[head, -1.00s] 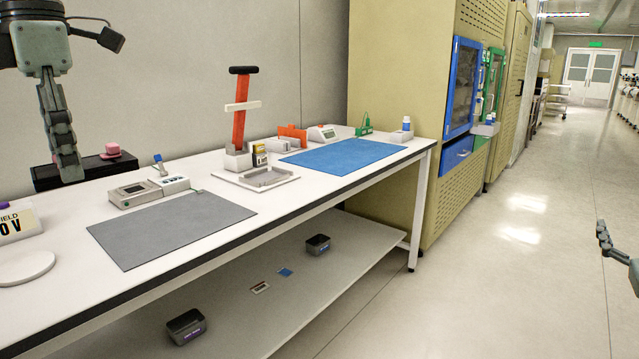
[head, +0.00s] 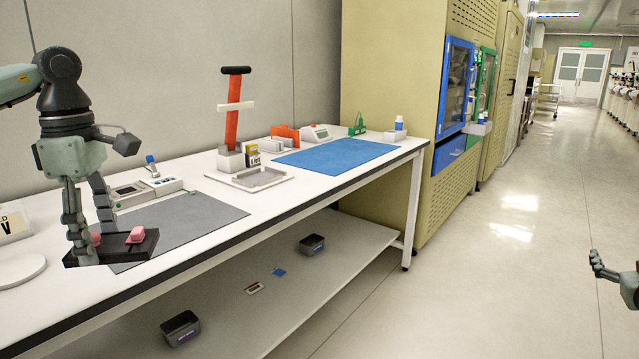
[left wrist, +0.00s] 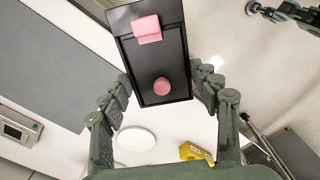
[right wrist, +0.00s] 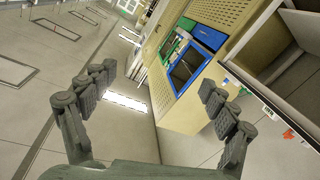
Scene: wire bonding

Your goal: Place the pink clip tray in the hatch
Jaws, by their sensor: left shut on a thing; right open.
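The pink clip tray is a shallow black tray (head: 112,250) carrying a pink block (head: 136,234) and another pink piece (head: 95,239). My left gripper (head: 92,238) is shut on it, in front of the grey mat at the left of the head view. In the left wrist view the tray (left wrist: 155,62) lies between the fingers, with a pink block (left wrist: 147,28) and a round pink piece (left wrist: 162,86) on it. A blue-framed hatch (head: 457,85) and a green-framed one (head: 487,85) are in the beige wall. My right gripper (right wrist: 158,82) is open and empty, over the aisle.
The white bench (head: 330,184) holds a grey mat (head: 180,222), a blue mat (head: 337,156), a white tray (head: 250,186) and a red-handled tool (head: 233,110). Several items lie on the lower shelf. The aisle floor (head: 510,230) at right is clear.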

